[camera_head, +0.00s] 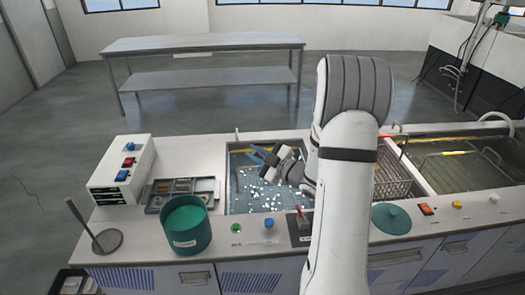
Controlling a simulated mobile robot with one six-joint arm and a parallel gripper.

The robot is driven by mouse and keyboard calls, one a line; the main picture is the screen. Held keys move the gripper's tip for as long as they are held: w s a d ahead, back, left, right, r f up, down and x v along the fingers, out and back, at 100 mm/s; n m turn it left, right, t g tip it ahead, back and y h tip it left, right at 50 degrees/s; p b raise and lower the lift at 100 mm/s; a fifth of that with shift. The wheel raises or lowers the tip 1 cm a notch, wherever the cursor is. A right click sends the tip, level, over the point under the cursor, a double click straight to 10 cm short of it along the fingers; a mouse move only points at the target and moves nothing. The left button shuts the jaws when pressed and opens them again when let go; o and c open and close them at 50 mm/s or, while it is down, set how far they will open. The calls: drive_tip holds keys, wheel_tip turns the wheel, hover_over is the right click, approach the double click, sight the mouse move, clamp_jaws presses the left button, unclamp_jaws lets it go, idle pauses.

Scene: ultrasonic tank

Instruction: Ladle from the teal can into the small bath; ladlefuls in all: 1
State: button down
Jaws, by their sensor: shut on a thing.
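The teal can (178,243) stands open on the counter at the left, with a pale label on its front. Its contents cannot be made out in the dark green inside. The small bath (236,206) is sunk in the counter to the right of the can, with many small white bits scattered in it. My gripper (268,155) is over the back part of the bath, shut on a blue-grey thing that looks like the ladle's handle (257,150). The ladle's bowl cannot be made out.
A teal lid (391,217) lies at the right front. A dark round disc with a rod (107,241) stands at the left end. A control box (122,172) and a sectioned tray (205,185) are behind the can. A wire basket (395,183) and large tank (440,180) are right.

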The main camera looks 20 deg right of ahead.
drive_tip(key=s+a+f+n+b, duration=0.1)
drive_tip(key=f+n+b, duration=0.4)
drive_tip(key=b, duration=1.1)
drive_tip(key=s+a+f+n+b, duration=0.2)
drive_tip(key=a+f+n+b, duration=0.2)
drive_tip(key=f+b, duration=0.7)
drive_tip(key=n+b, duration=0.1)
drive_tip(key=b, duration=0.4)
drive_tip(key=shift+s+a+f+n, duration=0.15)
drive_tip(key=shift+a+f+n, duration=0.2)
drive_tip(key=shift+f+n, duration=0.05)
